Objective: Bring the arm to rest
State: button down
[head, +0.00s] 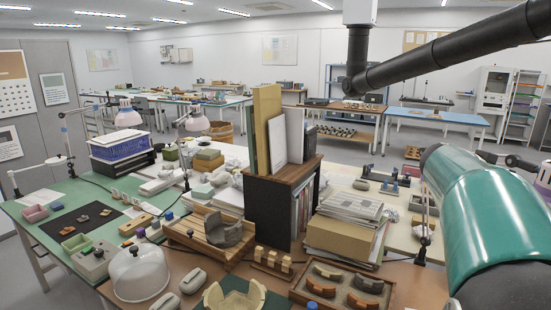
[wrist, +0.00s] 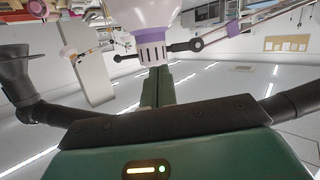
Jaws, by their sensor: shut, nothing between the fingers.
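My gripper (wrist: 168,82) shows in the wrist view as a narrow green piece ahead of a dark plate and a green housing with a small lit strip. Its fingers are together and nothing shows held between them. A white lamp shade with a purple slotted collar (wrist: 153,52) is close ahead, overlapping the fingertip area; I cannot tell whether they touch. In the head view my green arm link (head: 485,215) fills the right side, over the right end of the worktables. The gripper itself is not visible there.
A clear dome (head: 139,272), a box of sherds (head: 345,285) and a dark bookcase (head: 270,205) crowd the front. Papers on a carton (head: 340,240) lie near my arm.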

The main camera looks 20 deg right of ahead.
jog(key=s+a+f+n+t+y, duration=0.1)
jog(key=s+a+f+n+y, duration=0.2)
jog(key=a, duration=1.3)
jog(key=s+a+f+n+t+y, duration=0.2)
jog(key=a+f+n+y, duration=0.5)
jog(key=a, duration=0.9)
jog(key=s+a+f+n+t+y, duration=0.2)
jog(key=a+f+n+y, duration=0.3)
jog(key=a+f, duration=0.5)
jog(key=s+a+n, duration=0.1)
jog(key=a+n, duration=0.1)
jog(key=a, duration=0.4)
jog(key=shift+s+a, duration=0.25)
jog(key=shift+s, duration=0.05)
